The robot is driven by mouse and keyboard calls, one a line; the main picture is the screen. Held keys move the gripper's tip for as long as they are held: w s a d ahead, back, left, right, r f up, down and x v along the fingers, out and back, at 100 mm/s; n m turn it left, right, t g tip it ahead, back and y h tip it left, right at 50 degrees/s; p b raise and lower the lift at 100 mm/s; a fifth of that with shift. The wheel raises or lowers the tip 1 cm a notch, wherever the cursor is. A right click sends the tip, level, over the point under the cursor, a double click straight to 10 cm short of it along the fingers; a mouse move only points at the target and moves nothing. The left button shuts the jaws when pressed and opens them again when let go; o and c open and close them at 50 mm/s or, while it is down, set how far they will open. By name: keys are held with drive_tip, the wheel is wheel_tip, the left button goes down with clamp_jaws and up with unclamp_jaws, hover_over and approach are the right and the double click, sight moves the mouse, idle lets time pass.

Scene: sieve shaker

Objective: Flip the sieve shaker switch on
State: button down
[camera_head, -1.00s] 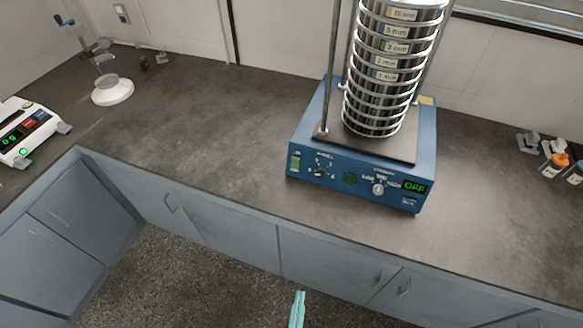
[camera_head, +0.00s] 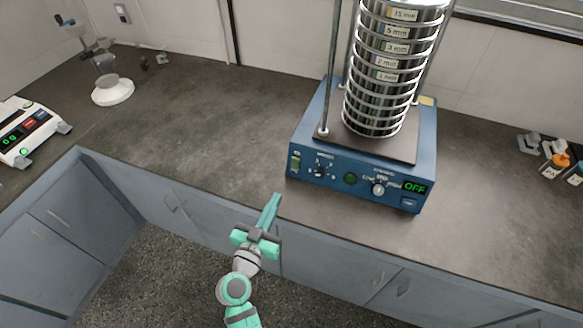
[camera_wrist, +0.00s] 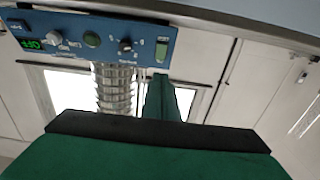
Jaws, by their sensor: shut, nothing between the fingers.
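The sieve shaker (camera_head: 340,176) is a blue box with a stack of metal sieves on top, standing on the counter. Its front panel has a green rocker switch (camera_head: 295,163) at the left end, knobs, and a display (camera_head: 415,187) reading OFF. The panel also shows upside down in the wrist view, with the switch (camera_wrist: 161,53) near the fingertips. My gripper (camera_head: 275,202) is shut and empty. Its fingertips are in front of the counter edge, below and left of the switch in the head view, apart from the panel. In the wrist view the shut fingers (camera_wrist: 160,98) point toward the switch.
The dark countertop (camera_head: 200,120) is clear left of the shaker. A white device with a green display (camera_head: 25,132) and a stand with a white base (camera_head: 112,91) are at the left. Small bottles (camera_head: 555,163) stand at the right. Grey cabinets line the front.

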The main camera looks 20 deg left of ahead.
sight(295, 160)
drive_tip(key=shift+w, duration=0.1)
drive_tip(key=w, duration=1.3)
drive_tip(key=shift+w+d, duration=0.25)
drive_tip(key=shift+w, duration=0.15)
